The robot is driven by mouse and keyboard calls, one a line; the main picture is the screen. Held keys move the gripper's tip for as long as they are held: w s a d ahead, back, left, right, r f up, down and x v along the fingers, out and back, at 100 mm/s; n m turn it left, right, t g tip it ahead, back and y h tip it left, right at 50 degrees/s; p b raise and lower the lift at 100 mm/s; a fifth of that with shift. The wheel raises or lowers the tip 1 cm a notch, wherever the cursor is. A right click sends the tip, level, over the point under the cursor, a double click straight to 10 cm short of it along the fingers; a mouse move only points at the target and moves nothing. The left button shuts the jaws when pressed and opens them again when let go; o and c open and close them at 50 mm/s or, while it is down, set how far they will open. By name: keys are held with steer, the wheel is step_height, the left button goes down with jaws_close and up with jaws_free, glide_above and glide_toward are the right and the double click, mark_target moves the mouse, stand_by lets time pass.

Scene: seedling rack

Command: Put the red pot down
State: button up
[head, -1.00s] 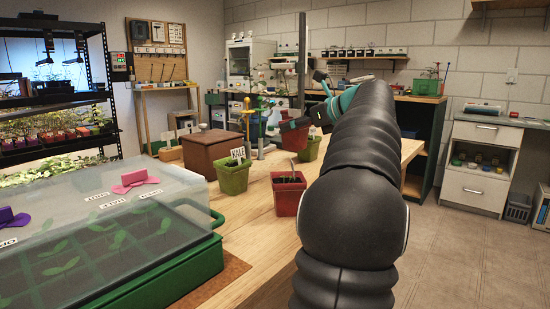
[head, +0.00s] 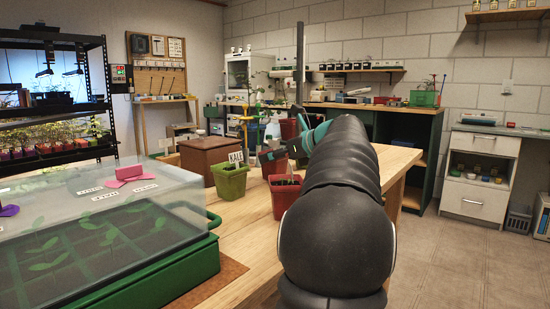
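A red pot (head: 276,167) is at my gripper (head: 271,155), beyond the front red pot and right of the green pot. The teal and dark fingers lie across its upper part and appear shut on it. My arm and the front pot hide part of it, and I cannot tell whether its base touches the wooden bench (head: 237,222). Another red pot (head: 286,202), with dark soil and a small seedling, stands upright on the bench in front.
A green pot (head: 230,183) labelled KALE stands left of the red pots. A brown box (head: 205,153) is behind it. A clear-lidded green propagator (head: 165,272) fills the left front. A dark red pot (head: 289,128) shows farther back. Bare bench lies at the front.

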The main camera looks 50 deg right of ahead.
steer(key=o, duration=1.2)
steer(key=shift+f, duration=0.15)
steer(key=shift+r, duration=0.2)
steer(key=p+v, duration=0.2)
steer(key=v, duration=1)
